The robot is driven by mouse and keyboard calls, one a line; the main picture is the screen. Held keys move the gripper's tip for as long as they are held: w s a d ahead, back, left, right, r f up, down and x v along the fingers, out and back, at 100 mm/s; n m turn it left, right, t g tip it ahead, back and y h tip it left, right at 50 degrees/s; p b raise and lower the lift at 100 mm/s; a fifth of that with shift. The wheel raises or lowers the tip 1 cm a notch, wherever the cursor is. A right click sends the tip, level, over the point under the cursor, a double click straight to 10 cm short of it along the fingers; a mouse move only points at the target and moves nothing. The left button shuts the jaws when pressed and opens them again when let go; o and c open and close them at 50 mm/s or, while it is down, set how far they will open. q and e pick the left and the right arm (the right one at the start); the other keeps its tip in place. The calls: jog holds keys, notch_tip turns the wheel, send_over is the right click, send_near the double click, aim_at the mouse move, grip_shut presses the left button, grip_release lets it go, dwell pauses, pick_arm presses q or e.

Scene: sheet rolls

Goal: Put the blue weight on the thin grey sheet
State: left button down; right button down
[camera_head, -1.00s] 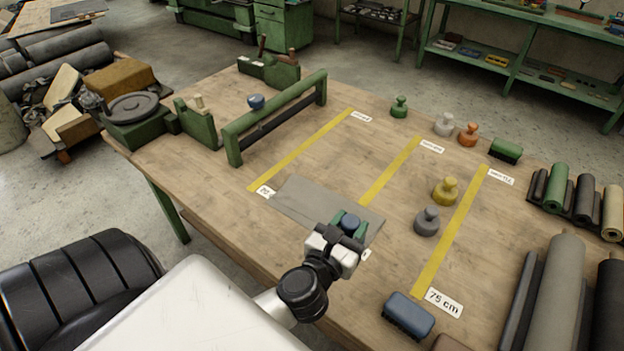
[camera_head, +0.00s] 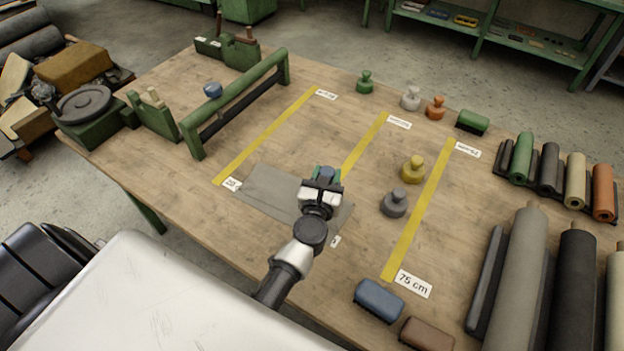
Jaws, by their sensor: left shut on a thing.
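My arm covers part of the sheet's right end. My right gripper is not in view.
A grey weight (camera_head: 394,203) and a yellow weight (camera_head: 413,169) stand to the right. Green (camera_head: 365,84), white (camera_head: 411,98) and orange (camera_head: 435,108) weights stand farther back. A green bar frame (camera_head: 238,103) stands at left. Rolls fill the right side.

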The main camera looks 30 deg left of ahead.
pick_arm(q)
jog(key=a+f+b, duration=0.9)
jog(key=a+f, duration=0.1)
jog(key=shift+s+a, duration=0.1)
jog(key=shift+a, duration=0.05)
jog(key=shift+r, duration=0.1)
